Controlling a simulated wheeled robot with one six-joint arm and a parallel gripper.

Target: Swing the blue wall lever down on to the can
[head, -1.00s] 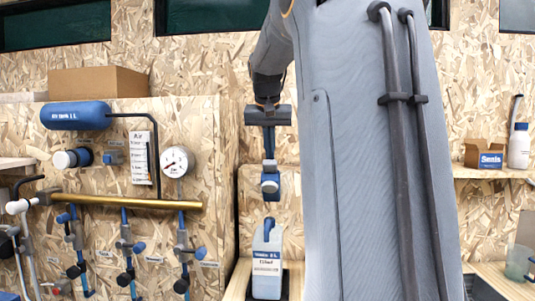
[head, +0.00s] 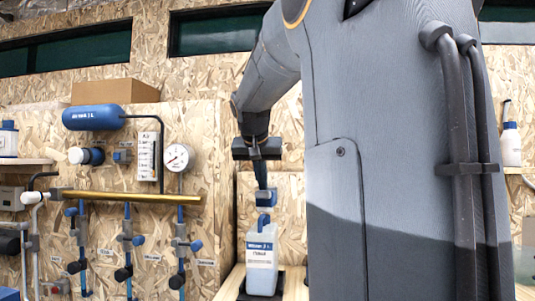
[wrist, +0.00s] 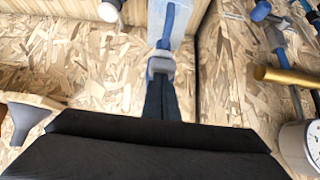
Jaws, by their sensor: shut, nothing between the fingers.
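The pale blue can (head: 262,272) stands upright on a dark base, with a blue label and blue top. The blue lever (head: 266,198) shows just above the can's top; whether they touch I cannot tell. My gripper (head: 262,186) points down from above, shut and empty, its fingertips at the lever's upper side. In the wrist view, the closed dark fingers of my gripper (wrist: 161,90) reach to the grey-and-blue lever end (wrist: 161,66). Beyond it lies part of the can (wrist: 184,20). Contact between fingers and lever is unclear, and the lever's pivot is hidden.
To the left, a panel carries a blue cylinder (head: 93,117), a round gauge (head: 179,158) and a brass pipe (head: 130,197) with several blue valves. A cardboard box (head: 115,91) sits on top. My own arm hides much of the right side.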

